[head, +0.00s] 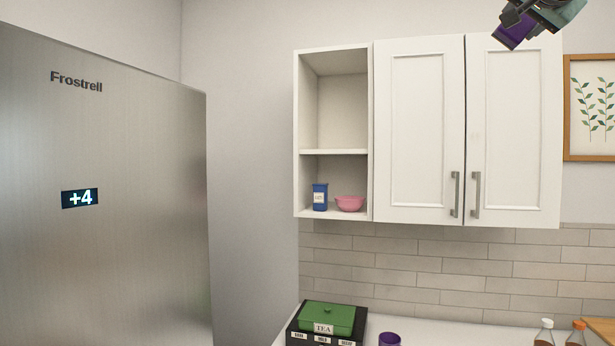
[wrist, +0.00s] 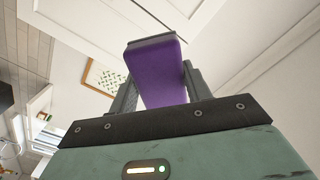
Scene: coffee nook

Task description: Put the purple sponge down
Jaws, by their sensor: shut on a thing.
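The purple sponge (wrist: 160,75) is held between the two fingers of my gripper (wrist: 158,88) in the wrist view. In the head view the sponge (head: 515,32) shows at the top right, with part of my gripper (head: 520,12) cut off by the upper edge. My gripper is shut on the sponge and holds it up in the air, at about the height of the wall cabinet's top in the picture. The sponge touches no surface that I can see.
A wall cabinet (head: 418,130) has open shelves at its left, with a blue box (head: 320,197) and pink bowl (head: 349,203) on the lower one. A fridge (head: 110,200) stands left.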

